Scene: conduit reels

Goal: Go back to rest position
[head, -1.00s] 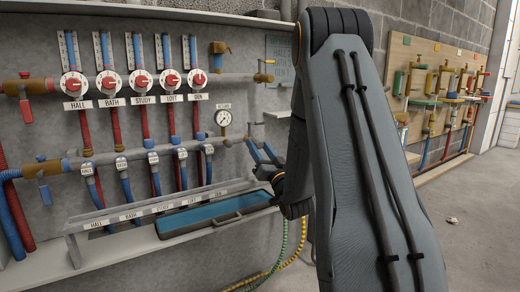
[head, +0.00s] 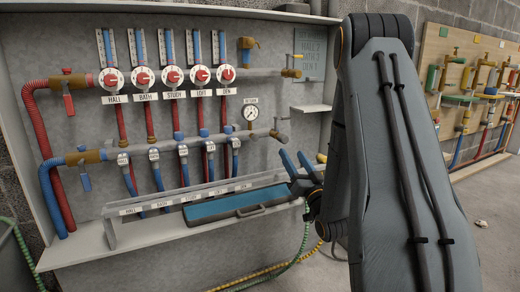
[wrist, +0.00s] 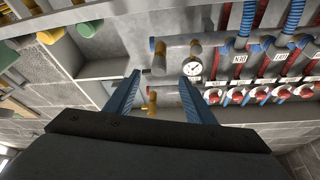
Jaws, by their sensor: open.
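My gripper (head: 296,164) is in front of the lower right part of the manifold board, beside the shelf's right end. Its two blue fingers are apart with nothing between them. In the wrist view the open fingers (wrist: 160,95) point toward the board, with the gauge and brass fittings beyond them. My grey arm covers the board's right edge in the head view.
The board carries red-knobbed valves (head: 172,75) labelled HALL to DEN and a pressure gauge (head: 250,112). A blue tray (head: 236,203) lies on the shelf (head: 75,252). A wooden panel with taps (head: 440,50) stands at right.

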